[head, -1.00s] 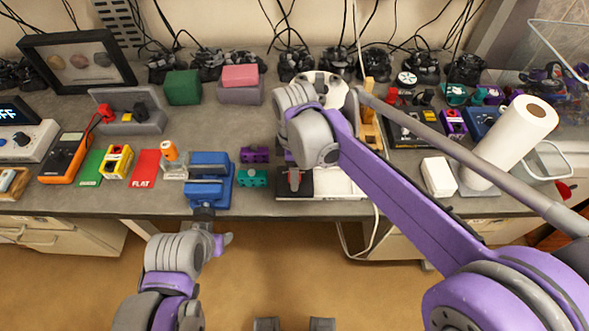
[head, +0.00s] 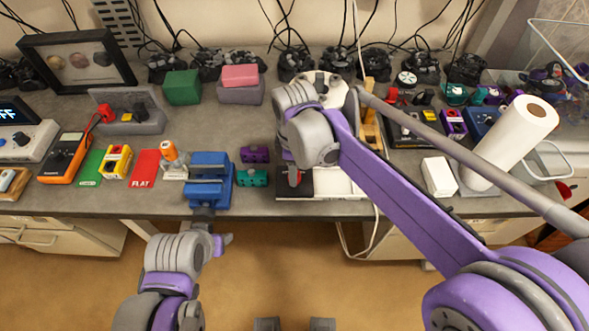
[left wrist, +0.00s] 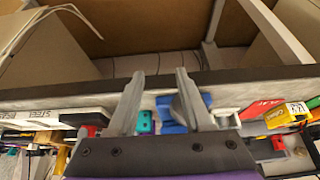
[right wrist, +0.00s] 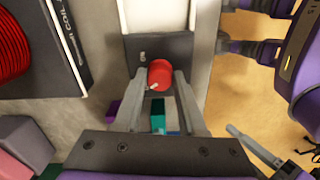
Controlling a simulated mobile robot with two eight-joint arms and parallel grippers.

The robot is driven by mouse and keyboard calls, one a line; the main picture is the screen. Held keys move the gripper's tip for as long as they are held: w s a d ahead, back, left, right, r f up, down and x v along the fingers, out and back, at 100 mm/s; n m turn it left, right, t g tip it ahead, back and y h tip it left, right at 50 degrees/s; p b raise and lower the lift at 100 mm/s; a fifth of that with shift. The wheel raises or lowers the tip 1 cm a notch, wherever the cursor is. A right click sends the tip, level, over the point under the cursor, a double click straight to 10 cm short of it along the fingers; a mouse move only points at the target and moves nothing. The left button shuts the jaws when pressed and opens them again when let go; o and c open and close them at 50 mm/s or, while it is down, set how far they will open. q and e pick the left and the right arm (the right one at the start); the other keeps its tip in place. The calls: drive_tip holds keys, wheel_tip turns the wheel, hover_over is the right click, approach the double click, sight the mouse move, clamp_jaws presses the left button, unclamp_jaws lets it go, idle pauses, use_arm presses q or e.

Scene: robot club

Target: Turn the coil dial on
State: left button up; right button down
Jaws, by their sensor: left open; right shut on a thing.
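The coil dial is a red round knob (right wrist: 160,75) with a pale pointer mark, on a dark panel (right wrist: 135,50) in the right wrist view. The pointer aims to the lower left in that view. My right gripper (right wrist: 161,82) has its fingers on both sides of the knob and is shut on it. In the head view the red knob (head: 294,178) shows just below my right wrist, which hides most of the panel. My left gripper (left wrist: 160,82) is open and empty at the table's front edge, near the blue vise (head: 208,182).
Purple (head: 254,155) and teal (head: 252,178) blocks lie left of the dial. A white box (head: 438,177) and a paper towel roll (head: 512,140) stand to the right. A red wire coil (right wrist: 22,45) lies beside the panel. The floor in front is clear.

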drive_tip(key=m, duration=1.2)
drive_tip(key=shift+m, duration=2.1)
drive_tip(key=shift+c, duration=2.4)
unclamp_jaws()
wheel_tip(320, 180, up, 11)
